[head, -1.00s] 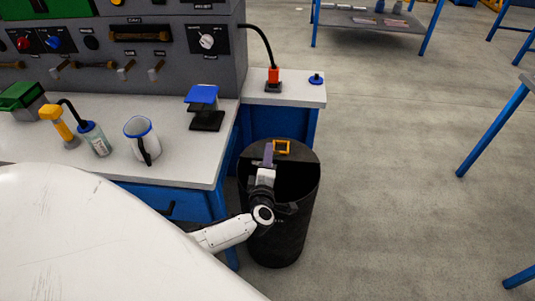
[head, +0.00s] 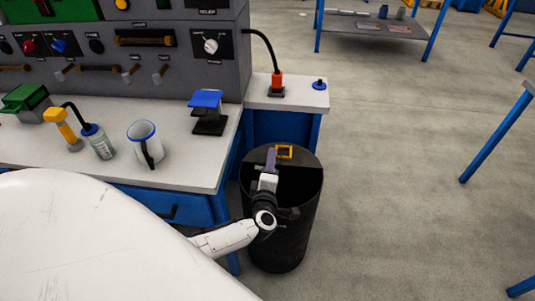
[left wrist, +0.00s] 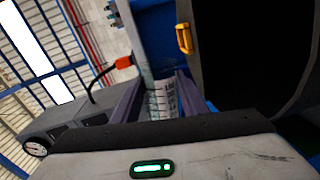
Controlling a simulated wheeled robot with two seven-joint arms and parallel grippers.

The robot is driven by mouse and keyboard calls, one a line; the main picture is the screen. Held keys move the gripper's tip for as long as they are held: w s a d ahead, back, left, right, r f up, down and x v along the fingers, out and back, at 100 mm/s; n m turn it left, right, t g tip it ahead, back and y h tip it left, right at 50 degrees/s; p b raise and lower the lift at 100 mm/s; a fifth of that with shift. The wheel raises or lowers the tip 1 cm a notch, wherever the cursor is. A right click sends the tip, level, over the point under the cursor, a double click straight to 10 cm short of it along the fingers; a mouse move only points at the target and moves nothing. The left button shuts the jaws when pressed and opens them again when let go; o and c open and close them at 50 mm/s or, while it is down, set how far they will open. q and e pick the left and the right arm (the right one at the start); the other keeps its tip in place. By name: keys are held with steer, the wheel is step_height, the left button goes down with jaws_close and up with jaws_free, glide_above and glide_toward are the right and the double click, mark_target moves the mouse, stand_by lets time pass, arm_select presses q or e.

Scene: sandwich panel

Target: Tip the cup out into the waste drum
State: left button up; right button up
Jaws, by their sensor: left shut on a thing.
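The black waste drum (head: 283,245) stands on the floor at the right end of the bench, its open top facing up. My left gripper (head: 270,157) is over the drum's opening, near its far side. In the left wrist view, the gripper (left wrist: 160,88) is shut on a pale thing with dark printed marks (left wrist: 163,100), which looks like the cup. Its mouth and contents are hidden, and I cannot tell its tilt. The drum's dark interior (left wrist: 245,50) fills the right of that view. My right gripper is not in view.
An orange square handle (head: 284,146) is at the drum's far rim. On the bench are a white blue-rimmed jug (head: 140,130), a bottle (head: 99,143), a yellow-topped item (head: 62,125) and a blue-and-black stand (head: 207,112). Floor right of the drum is clear.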

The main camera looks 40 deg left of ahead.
mark_target(279, 159)
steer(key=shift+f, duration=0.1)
